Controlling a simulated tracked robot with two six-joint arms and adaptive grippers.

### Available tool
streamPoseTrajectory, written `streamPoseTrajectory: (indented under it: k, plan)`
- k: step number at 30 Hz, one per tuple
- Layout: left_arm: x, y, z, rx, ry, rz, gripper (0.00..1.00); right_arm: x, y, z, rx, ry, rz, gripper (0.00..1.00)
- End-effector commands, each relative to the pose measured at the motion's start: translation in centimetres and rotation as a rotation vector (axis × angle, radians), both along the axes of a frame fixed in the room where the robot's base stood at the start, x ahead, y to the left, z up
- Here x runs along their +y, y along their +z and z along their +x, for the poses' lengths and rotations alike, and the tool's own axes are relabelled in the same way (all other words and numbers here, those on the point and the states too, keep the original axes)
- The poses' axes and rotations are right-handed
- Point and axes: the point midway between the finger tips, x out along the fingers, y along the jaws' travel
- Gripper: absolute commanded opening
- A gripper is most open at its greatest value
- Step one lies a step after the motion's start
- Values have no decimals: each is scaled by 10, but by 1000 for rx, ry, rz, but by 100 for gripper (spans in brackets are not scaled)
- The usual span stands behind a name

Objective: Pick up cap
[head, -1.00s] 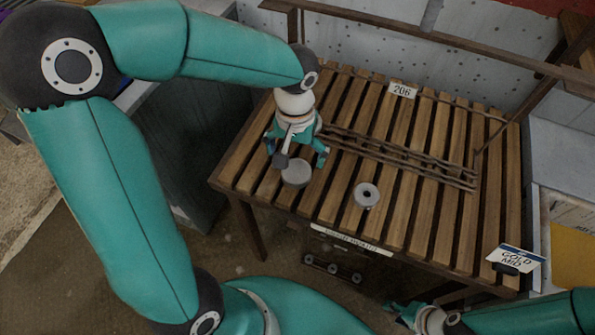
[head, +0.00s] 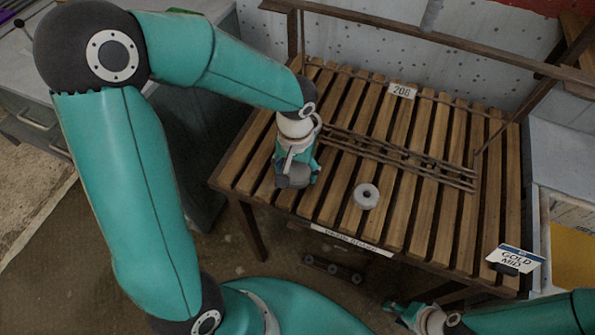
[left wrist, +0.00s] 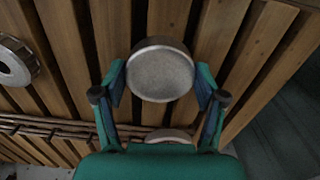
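The grey round cap (head: 293,176) is at the near left of the slatted wooden table. In the left wrist view the cap (left wrist: 160,72) is a plain, smooth disc. My left gripper (head: 296,172) is pointing down over it. Its two fingers (left wrist: 160,88) stand on either side of the cap's near part, with narrow gaps seeming to remain. The gripper is partly open and I cannot see a firm hold. My right gripper (head: 408,316) is low at the bottom edge, away from the table, too small to tell its opening.
A ring with a dark hole (head: 366,196) lies right of the cap; it also shows in the left wrist view (left wrist: 14,62). Dark rails (head: 400,158) cross the table (head: 335,205) behind.

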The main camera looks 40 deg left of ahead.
Motion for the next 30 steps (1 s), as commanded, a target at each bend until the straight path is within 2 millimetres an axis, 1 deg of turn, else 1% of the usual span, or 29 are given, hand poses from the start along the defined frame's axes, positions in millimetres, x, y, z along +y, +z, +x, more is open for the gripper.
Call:
streamPoseTrajectory:
  k: [1,3,11,17,20,23,26,30]
  plan:
    - [0,0,0,0,0,0,45,0,0,0,0,0,0,40]
    - [0,0,0,0,0,0,36,0,0,0,0,0,0,40]
    - [0,1,0,-1,0,0,36,0,0,0,0,0,0,40]
    - [0,11,1,-3,-1,1,36,0,1,0,0,0,0,40]
    - [0,23,1,-5,0,1,36,0,3,0,0,0,0,40]
    - [0,41,2,-7,-1,1,36,0,5,0,0,0,0,40]
    - [-1,64,1,-8,0,-1,36,0,7,0,0,0,0,40]
    - [-1,105,2,-9,-2,0,36,0,10,0,0,0,0,40]
